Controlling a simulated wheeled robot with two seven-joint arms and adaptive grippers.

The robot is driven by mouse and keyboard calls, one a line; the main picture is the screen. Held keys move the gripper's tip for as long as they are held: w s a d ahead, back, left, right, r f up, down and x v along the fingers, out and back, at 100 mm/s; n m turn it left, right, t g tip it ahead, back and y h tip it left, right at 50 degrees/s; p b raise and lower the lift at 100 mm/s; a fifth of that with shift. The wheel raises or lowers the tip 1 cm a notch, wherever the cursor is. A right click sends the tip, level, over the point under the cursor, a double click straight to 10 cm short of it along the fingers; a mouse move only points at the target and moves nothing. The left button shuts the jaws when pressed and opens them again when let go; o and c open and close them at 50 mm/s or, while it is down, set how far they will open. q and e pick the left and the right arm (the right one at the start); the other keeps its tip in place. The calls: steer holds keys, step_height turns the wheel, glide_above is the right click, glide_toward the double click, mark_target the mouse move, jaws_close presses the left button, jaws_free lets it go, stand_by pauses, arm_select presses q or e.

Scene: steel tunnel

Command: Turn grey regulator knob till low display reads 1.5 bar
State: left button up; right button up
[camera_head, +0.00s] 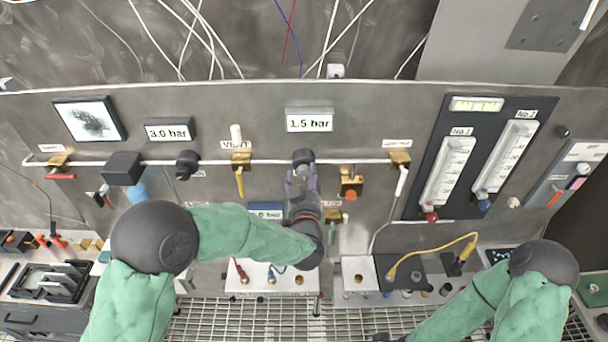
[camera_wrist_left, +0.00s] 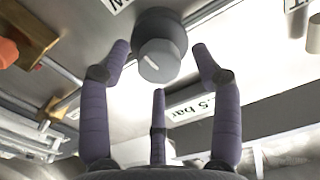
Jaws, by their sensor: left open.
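The grey regulator knob (camera_head: 303,157) sits on the panel just below a display reading 1.5 bar (camera_head: 309,120). In the left wrist view the knob (camera_wrist_left: 158,62) has a grey face with a white pointer mark and a dark collar behind it. My left gripper (camera_head: 303,180) is open in front of the knob. Its purple fingers (camera_wrist_left: 160,70) stand on either side of the knob and below it, with gaps visible. A plate ending in ".5 bar" (camera_wrist_left: 192,107) shows behind the fingers. My right arm is at the lower right; its gripper is out of frame.
Another display reads 3.0 bar (camera_head: 168,132), with a black knob (camera_head: 187,163) to its lower right. A brass valve with a yellow handle (camera_head: 240,172) is left of the grey knob; a brass and orange fitting (camera_head: 351,185) is right. Flow meters (camera_head: 448,170) stand farther right.

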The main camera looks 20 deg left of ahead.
arm_select(q)
steer(key=shift+w+a, duration=0.15)
steer(key=shift+w, duration=0.25)
steer(key=shift+c, duration=0.3)
steer(key=c, duration=1.1)
steer(key=shift+b, duration=0.7)
steer(key=shift+r, duration=0.1)
steer(key=o, duration=1.2)
steer(key=shift+c, duration=0.2)
